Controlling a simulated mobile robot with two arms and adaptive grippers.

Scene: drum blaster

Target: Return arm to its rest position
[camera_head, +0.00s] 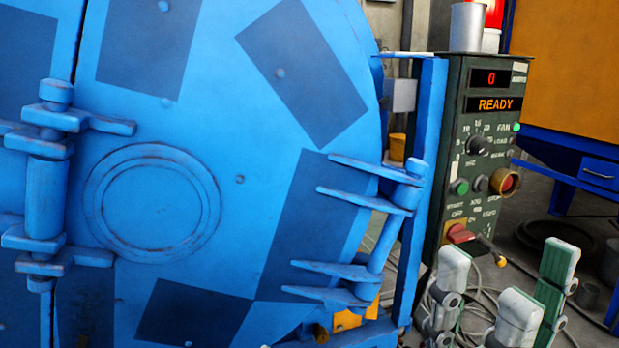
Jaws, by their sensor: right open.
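My right gripper (500,285) is at the bottom right, its pale and green fingers pointing up. The fingers are spread apart with nothing between them. It stands in front of the floor, below the dark control panel (480,150) and right of the blue drum blaster door (240,180). It looks apart from both. The door looks shut, with a hinge or latch bracket (45,170) on the left and another (390,220) on the right. The panel display (494,104) reads READY, with a 0 above it. My left gripper is not in view.
A blue post (424,170) stands between the door and the panel. Cables (480,315) lie on the floor. An orange and blue cabinet (570,70) is behind at the right.

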